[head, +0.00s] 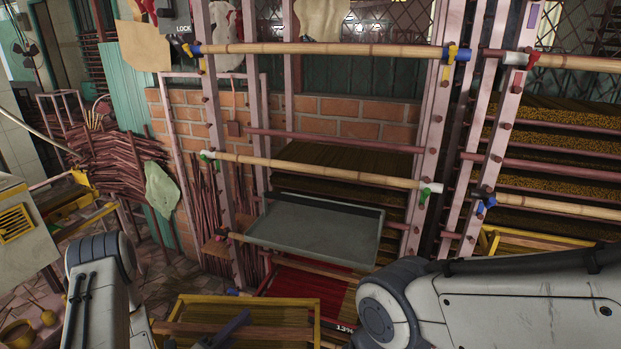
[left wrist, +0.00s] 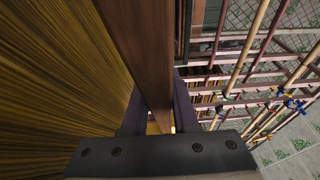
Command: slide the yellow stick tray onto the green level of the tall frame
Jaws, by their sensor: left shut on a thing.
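The yellow stick tray (head: 250,299) is at the bottom of the head view, low in front of the tall frame (head: 219,120). It has a yellow rim and a wooden bar across brown-yellow sticks. My left gripper (head: 232,328) is shut on this bar. In the left wrist view, the bar (left wrist: 140,60) runs between my left gripper's fingers (left wrist: 160,118), with the sticks (left wrist: 50,75) to its left. The frame's green level is a bamboo bar (head: 315,173) with green ties at both ends, above and behind the tray. My right gripper is not in view.
A grey tray (head: 315,226) juts from the frame below the green bar. A red tray (head: 310,287) lies lower. A bamboo bar with blue and yellow ties (head: 320,49) crosses higher. Another rack with stick trays (head: 545,145) stands right. My right arm fills the lower right.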

